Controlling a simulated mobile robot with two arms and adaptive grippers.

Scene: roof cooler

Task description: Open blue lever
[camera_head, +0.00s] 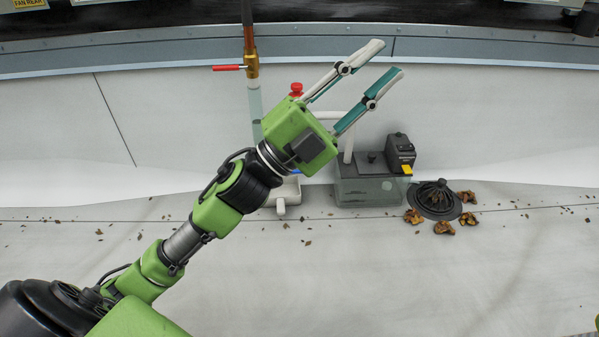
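My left gripper (388,57) reaches in from the left, its two fingers apart, pointing up and right with nothing between them. A small blue piece (297,171) shows just under the gripper's body, above a white fitting. Most of it is hidden, so I cannot tell whether it is the blue lever. A red lever (229,67) sticks out level to the left from a brass valve (251,65) on the vertical pipe, left of the gripper. My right gripper is not in view.
A red knob (296,89) shows just above the gripper's body. A grey pump box (373,188) with a clear lower part stands by the wall. A black round strainer (436,200) and dry leaves (413,216) lie to its right. The floor in front is mostly clear.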

